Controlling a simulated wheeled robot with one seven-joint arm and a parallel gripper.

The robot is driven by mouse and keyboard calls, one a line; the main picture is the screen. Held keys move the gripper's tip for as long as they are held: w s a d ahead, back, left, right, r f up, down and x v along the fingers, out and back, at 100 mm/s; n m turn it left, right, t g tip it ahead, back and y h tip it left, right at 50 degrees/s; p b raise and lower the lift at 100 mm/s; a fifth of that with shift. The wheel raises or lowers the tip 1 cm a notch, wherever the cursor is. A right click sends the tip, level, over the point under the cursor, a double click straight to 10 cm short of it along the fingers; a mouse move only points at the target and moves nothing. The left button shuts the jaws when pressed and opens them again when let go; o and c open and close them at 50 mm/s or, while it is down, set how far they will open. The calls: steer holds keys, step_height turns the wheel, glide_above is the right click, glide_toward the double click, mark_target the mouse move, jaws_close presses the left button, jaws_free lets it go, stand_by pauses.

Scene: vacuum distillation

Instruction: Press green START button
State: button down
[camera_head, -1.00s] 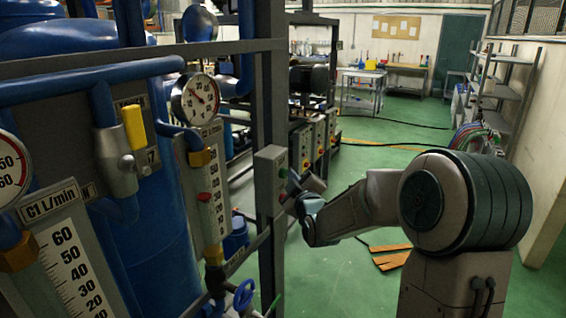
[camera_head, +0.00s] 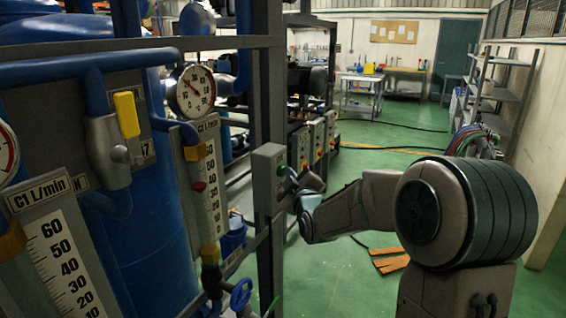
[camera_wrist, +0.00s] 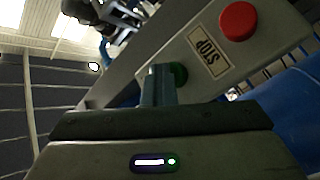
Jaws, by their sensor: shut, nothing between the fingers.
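The grey control box (camera_head: 269,178) is fixed to a dark upright post of the frame. In the wrist view the green button (camera_wrist: 178,73) is partly hidden behind the fingertips of my gripper (camera_wrist: 158,72). The red button (camera_wrist: 238,21) and a STOP label (camera_wrist: 209,52) are on the same box face. My gripper is shut and empty, with its tips at or very close to the green button. I cannot tell whether they touch it.
Blue tanks, pipes and a round dial gauge (camera_head: 196,91) fill the left side. A blue valve wheel (camera_head: 241,294) sits low by the post. Wooden boards (camera_head: 389,259) lie on the green floor. A shelf rack (camera_head: 492,95) stands at the right, with open floor between.

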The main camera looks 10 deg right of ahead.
steer(key=shift+s+a, duration=0.1)
steer(key=shift+a, duration=0.3)
steer(key=s+d+b, duration=0.1)
steer(key=s+d, duration=0.2)
steer(key=d, duration=0.2)
steer(key=shift+s+d+b, duration=0.15)
steer(key=shift+b, duration=0.15)
steer(key=shift+f, duration=0.1)
steer(key=s+f+m+g+h, duration=0.1)
steer(key=s+f+m+g, duration=0.3)
steer(key=s, duration=0.7)
steer(key=s+f+m+g, duration=0.3)
steer(key=s+g, duration=0.3)
steer(key=s, duration=0.5)
steer(key=s+a+f+m+g+h, duration=0.1)
steer(key=s+f+m+g, duration=0.3)
steer(key=s, duration=0.8)
step_height(320, 180, down, 2)
steer(key=shift+m+g+h, duration=0.3)
steer(key=shift+g, duration=0.6)
steer(key=shift+s+a, duration=0.1)
